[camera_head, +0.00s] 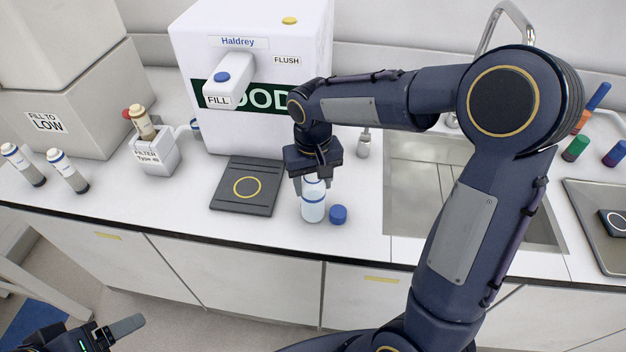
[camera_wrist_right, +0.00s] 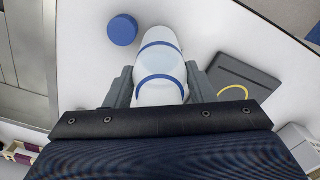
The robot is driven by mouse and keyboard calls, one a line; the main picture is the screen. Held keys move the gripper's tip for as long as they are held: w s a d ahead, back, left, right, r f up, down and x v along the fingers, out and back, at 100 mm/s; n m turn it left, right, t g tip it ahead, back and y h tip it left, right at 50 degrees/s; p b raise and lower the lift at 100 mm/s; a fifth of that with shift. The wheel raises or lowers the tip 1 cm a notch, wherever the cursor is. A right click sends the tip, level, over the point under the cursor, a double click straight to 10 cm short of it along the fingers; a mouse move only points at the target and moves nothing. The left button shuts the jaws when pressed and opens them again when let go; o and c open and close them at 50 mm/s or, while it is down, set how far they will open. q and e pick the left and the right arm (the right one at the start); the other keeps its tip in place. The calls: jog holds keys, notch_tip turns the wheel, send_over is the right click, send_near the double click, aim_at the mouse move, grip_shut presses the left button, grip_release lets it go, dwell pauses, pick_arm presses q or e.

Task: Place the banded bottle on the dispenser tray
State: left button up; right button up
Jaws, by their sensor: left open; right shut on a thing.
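The banded bottle (camera_head: 313,208) is clear-white with blue bands and stands upright at the counter, right of the dispenser tray. In the right wrist view the bottle (camera_wrist_right: 160,68) sits between the fingers. My right gripper (camera_head: 312,186) is shut on its upper part from above. The dispenser tray (camera_head: 232,203) is a dark flat plate with a yellow ring, empty, in front of the white Haldrey dispenser (camera_head: 190,50). It also shows in the right wrist view (camera_wrist_right: 262,80). My left gripper (camera_head: 122,330) is open and empty at the lower left, off the counter.
A blue cap (camera_head: 338,214) lies just right of the bottle. A sink (camera_head: 432,165) is further right. A filter box (camera_head: 155,157) and dark-based vials (camera_head: 68,172) stand left of the tray. The dispenser's FILL spout (camera_head: 232,82) overhangs behind the tray.

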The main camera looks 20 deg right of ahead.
jog(key=shift+f, duration=0.2)
jog(key=o, duration=1)
